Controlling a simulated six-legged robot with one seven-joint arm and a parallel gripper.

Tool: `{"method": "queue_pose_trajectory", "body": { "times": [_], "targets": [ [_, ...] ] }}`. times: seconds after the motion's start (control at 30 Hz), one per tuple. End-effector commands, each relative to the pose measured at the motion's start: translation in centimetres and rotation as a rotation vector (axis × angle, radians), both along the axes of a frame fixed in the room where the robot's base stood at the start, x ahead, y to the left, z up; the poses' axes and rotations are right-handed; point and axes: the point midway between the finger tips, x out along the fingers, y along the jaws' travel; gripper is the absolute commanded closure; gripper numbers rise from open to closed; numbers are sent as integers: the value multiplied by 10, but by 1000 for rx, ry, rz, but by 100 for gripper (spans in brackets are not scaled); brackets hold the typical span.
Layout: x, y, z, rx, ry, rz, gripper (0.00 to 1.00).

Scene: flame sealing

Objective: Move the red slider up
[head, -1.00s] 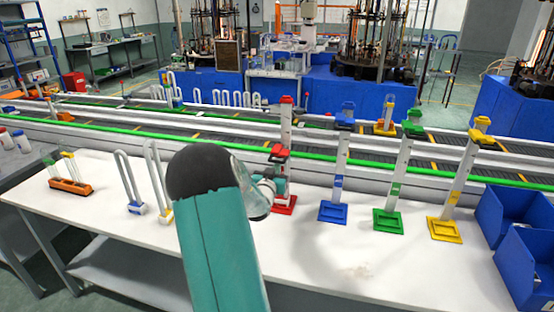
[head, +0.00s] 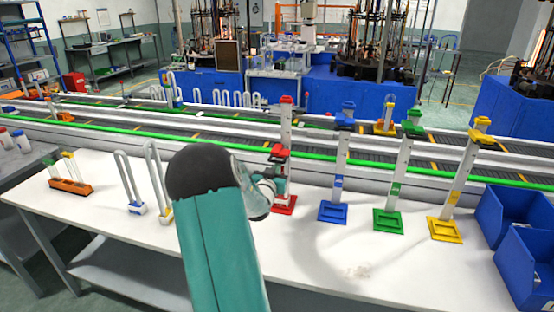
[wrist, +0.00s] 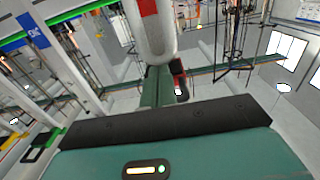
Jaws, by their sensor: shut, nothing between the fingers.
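The red slider (head: 293,150) sits on the white upright post of the red stand, clearly below the red cap (head: 286,100) and above the red base (head: 284,206). My gripper (head: 279,168) is at this post, just below and against or very near the slider. It is shut and holds nothing. My arm partly hides the gripper and the lower post, so exact contact cannot be told. In the wrist view, a white column with a red band rises ahead, and a small red part (wrist: 180,80) shows beside it.
Blue (head: 333,212), green (head: 388,221) and yellow (head: 445,230) stands are on the right, with their large sliders near the top. Blue bins (head: 530,265) are at the far right. Two looped tubes and an orange rack (head: 70,188) are on the left.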

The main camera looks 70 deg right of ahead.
Motion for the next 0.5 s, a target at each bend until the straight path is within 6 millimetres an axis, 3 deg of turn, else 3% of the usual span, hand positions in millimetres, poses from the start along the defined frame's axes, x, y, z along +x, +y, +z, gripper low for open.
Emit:
{"method": "queue_pose_trajectory", "body": {
  "times": [0.5],
  "targets": [
    [1,0,19,-1,-1,1,100]
  ]
}}
